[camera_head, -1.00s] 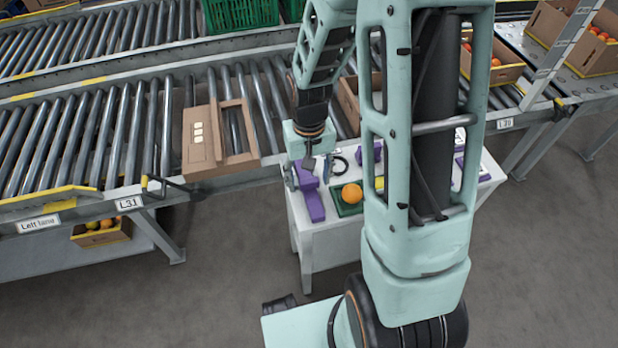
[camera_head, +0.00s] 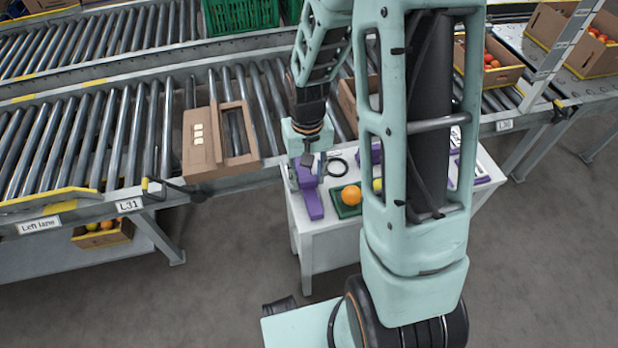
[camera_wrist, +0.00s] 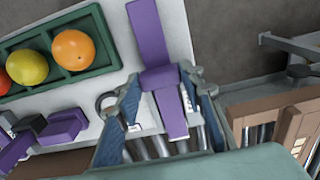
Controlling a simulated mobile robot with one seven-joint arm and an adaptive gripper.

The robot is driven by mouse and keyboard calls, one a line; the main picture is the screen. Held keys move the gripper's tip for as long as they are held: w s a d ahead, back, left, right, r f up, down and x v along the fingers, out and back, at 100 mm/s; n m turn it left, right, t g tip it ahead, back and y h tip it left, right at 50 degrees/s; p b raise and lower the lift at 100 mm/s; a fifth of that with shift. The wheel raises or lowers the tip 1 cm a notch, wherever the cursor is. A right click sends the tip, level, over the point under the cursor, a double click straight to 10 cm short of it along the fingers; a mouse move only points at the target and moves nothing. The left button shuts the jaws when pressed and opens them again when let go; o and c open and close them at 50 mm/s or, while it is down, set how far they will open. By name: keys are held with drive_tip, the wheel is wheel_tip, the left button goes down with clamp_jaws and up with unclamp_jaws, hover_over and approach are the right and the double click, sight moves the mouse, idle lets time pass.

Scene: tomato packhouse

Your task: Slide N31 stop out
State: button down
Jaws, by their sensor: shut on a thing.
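My gripper (camera_head: 306,172) is at the left end of the white table. Its fingers are shut on a purple tool (camera_head: 313,203), which also shows in the wrist view (camera_wrist: 150,35) running up between the fingers (camera_wrist: 160,100). Whether the tool still touches the table I cannot tell. A dark stop-like lever with a yellow tip (camera_head: 146,184) sits at the conveyor's front edge, beside a label reading L31 (camera_head: 129,204). No N31 label is readable in any view.
A cardboard carton (camera_head: 200,160) lies on the rollers right of the lever. The white table (camera_head: 325,245) carries a green tray (camera_head: 342,211) with an orange fruit (camera_head: 351,195) and a yellow one. More cartons of fruit stand at the right.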

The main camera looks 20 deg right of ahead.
drive_tip(key=w+p, duration=0.2)
drive_tip(key=w, duration=1.4)
drive_tip(key=shift+w, duration=0.2)
drive_tip(key=shift+w+r, duration=0.1)
drive_tip(key=shift+r, duration=0.05)
drive_tip(key=c, duration=1.4)
unclamp_jaws()
drive_tip(key=shift+o, duration=0.7)
wheel_tip(320, 180, up, 12)
